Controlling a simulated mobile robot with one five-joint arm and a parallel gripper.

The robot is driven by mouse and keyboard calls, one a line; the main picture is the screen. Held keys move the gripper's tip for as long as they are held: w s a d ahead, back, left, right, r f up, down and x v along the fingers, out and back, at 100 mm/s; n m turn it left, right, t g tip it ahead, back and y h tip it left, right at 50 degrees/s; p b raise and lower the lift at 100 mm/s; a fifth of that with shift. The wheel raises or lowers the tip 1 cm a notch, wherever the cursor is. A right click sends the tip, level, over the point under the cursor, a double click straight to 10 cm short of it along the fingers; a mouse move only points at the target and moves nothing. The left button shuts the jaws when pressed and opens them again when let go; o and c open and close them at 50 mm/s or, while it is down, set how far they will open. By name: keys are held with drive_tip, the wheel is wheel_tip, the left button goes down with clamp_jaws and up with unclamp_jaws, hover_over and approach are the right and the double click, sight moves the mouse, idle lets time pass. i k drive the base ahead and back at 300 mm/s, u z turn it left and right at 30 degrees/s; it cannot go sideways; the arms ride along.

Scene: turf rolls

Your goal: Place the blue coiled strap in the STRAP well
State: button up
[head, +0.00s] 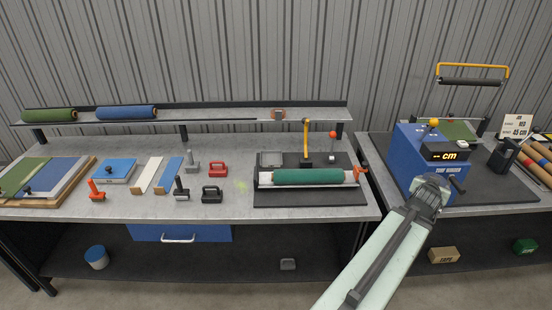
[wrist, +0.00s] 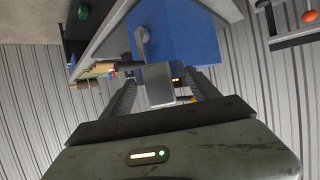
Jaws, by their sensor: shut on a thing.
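My gripper (head: 434,188) is in front of the blue winder on the right bench in the head view. In the wrist view its two dark fingers (wrist: 162,78) are shut on a small grey block-like thing (wrist: 160,88); what it is I cannot tell. I cannot make out a blue coiled strap for certain. A blue round thing (head: 96,257) stands on the low shelf at the left and looks more like a tin.
The blue winder (head: 405,165) with its crank stands close to my gripper; its blue side (wrist: 180,35) fills the upper wrist view. A green roll (head: 308,176) lies on the left bench. Hand tools and boards crowd that bench's left half. A gap separates the benches.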

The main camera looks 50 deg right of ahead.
sight(271, 160)
drive_tip(key=u, duration=0.05)
drive_tip(key=i, duration=1)
drive_tip(key=z, duration=0.05)
